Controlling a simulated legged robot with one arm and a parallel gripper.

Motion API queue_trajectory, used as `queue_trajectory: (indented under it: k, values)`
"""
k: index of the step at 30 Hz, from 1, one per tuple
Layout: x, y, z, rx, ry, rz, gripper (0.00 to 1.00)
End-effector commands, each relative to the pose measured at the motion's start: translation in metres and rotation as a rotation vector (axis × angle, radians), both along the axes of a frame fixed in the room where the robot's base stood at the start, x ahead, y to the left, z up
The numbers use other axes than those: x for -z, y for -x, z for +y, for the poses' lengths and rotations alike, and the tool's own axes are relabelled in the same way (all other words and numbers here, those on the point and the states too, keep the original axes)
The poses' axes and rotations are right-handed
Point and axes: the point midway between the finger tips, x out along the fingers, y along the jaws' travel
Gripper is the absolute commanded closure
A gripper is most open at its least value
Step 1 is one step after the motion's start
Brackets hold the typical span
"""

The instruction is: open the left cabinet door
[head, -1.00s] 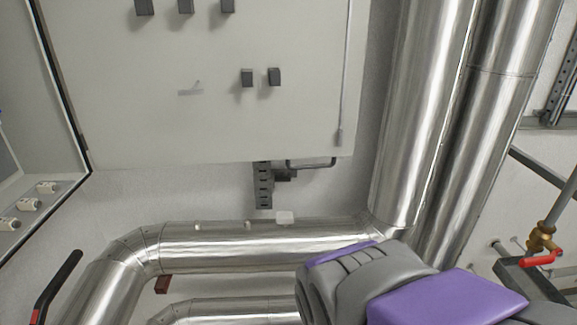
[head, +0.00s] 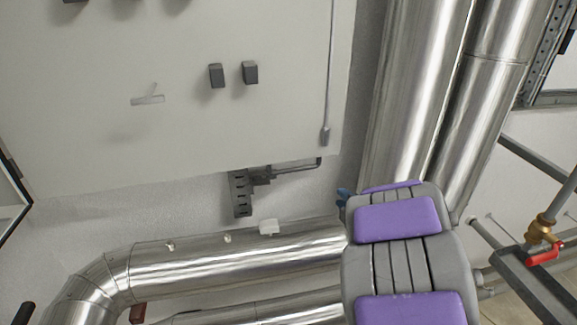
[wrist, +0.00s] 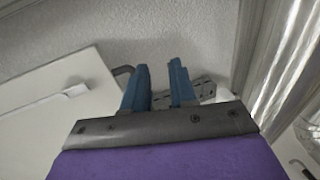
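A large pale cabinet front (head: 190,140) fills the upper left of the head view, with its lower edge above the pipes. Which part is the left door I cannot tell. A thin upright rod (head: 331,75) runs along its right side, and a small flat grey piece (head: 148,99) is on its face. In the wrist view the pale front (wrist: 50,125) is at left, with a pale bar (wrist: 50,103) on it. My gripper (wrist: 160,80) has its two blue fingers apart with nothing between them. In the head view its blue tips (head: 343,197) are mostly hidden, below and right of the cabinet.
Dark knobs (head: 233,74) stick out from the cabinet front. A slotted bracket (head: 241,193) is on the wall below it. Shiny pipes run upright (head: 415,90) at right and across (head: 230,260) below. A red-handled valve (head: 543,253) is at far right. A dark-edged frame (head: 14,185) is at far left.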

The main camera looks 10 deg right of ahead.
Motion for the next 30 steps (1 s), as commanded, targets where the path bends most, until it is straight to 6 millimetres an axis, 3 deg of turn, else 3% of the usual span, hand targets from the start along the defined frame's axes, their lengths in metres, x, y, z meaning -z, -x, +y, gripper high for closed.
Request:
queue_trajectory:
  k: [7, 17, 23, 30]
  values:
    - [0.001, 0.005, 0.031, -0.267, 0.048, -0.247, 0.74]
    - [-0.01, 0.02, 0.053, -0.384, 0.039, -0.428, 0.74]
    - [-0.015, 0.001, 0.064, -0.39, 0.038, -0.433, 0.74]
    - [-0.022, -0.04, 0.083, -0.388, 0.034, -0.436, 0.74]
